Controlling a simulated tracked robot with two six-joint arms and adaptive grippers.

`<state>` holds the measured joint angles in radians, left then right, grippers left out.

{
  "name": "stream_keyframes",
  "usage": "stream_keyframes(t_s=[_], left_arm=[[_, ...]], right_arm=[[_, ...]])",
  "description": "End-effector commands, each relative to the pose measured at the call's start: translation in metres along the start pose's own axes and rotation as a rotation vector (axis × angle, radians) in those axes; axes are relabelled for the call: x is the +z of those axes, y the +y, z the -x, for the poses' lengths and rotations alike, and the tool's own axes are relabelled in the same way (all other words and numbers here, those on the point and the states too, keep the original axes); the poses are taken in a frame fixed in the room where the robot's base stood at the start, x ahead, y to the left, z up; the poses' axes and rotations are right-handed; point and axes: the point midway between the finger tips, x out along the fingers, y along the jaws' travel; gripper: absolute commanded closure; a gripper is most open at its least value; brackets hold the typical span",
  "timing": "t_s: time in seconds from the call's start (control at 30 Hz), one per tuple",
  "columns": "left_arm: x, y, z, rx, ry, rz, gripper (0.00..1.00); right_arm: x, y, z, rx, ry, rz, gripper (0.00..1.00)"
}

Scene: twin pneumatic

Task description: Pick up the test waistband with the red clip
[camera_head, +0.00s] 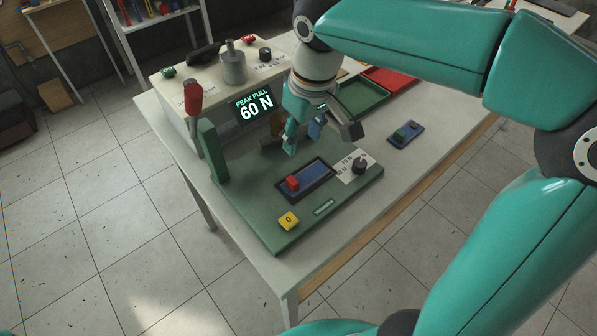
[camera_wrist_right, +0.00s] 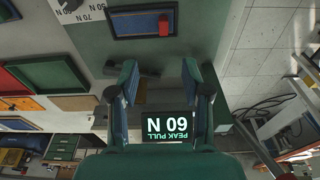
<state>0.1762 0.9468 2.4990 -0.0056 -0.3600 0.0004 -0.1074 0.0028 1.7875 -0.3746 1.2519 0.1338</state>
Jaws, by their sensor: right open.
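The test waistband, a blue strip (camera_head: 313,181) with a red clip (camera_head: 292,182) at its left end, lies in a dark shallow tray on the green test board. In the right wrist view the blue strip (camera_wrist_right: 137,24) and red clip (camera_wrist_right: 164,24) show at the top. My right gripper (camera_head: 320,137) is open and empty, above the board and behind the waistband, apart from it. Its two fingers also show in the right wrist view (camera_wrist_right: 161,75), with nothing between them. My left gripper is out of view.
A machine with a "PEAK PULL 60 N" display (camera_head: 255,105) stands behind. A green upright (camera_head: 212,152), yellow button (camera_head: 289,220) and black knob (camera_head: 360,164) are on the board.

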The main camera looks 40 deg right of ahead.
Motion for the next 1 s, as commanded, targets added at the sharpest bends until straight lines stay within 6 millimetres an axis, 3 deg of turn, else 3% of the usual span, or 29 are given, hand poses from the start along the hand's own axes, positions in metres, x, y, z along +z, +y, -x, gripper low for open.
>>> stream_keyframes(t_s=[0.2, 0.4, 0.7, 1.0], left_arm=[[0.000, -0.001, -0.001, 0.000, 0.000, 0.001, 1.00], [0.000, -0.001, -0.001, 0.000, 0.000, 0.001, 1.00], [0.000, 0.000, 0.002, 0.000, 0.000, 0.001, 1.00], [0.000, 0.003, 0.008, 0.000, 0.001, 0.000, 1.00]], right_arm=[[-0.005, -0.008, -0.050, -0.004, -0.008, 0.023, 0.52], [-0.007, -0.010, -0.085, -0.005, -0.005, 0.028, 0.52], [-0.007, -0.011, -0.105, -0.005, -0.004, 0.030, 0.52], [-0.006, -0.010, -0.145, -0.006, -0.004, 0.031, 0.52]])
